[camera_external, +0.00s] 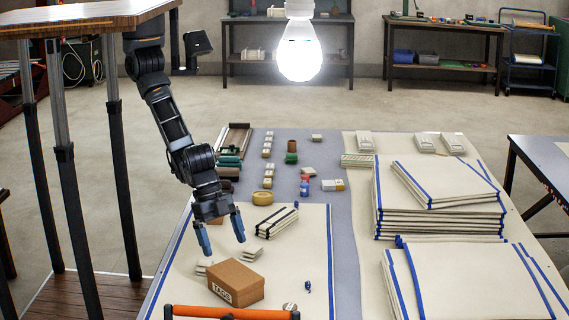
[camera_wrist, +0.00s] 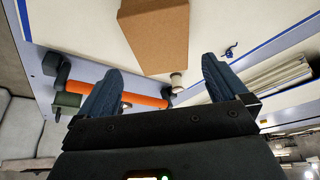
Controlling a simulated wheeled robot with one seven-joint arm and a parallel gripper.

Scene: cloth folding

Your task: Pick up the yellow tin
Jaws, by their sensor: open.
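A low, round, yellow tin-like object (camera_external: 262,197) lies on the work table in the external view, just beyond the striped cloth bundle. My gripper (camera_external: 222,236) is open and empty, pointing down above the near left cloth. It is nearer the camera and left of the yellow object, apart from it. In the wrist view, my gripper's two blue-grey fingers (camera_wrist: 165,75) are spread with nothing between them. I cannot make out the yellow object clearly in the wrist view.
A brown TAGS box (camera_external: 235,284) stands close to my gripper; the box (camera_wrist: 153,35) also fills the top of the wrist view. An orange bar (camera_external: 230,313) lies at the near edge. Folded cloth stacks (camera_external: 440,218) stand at right.

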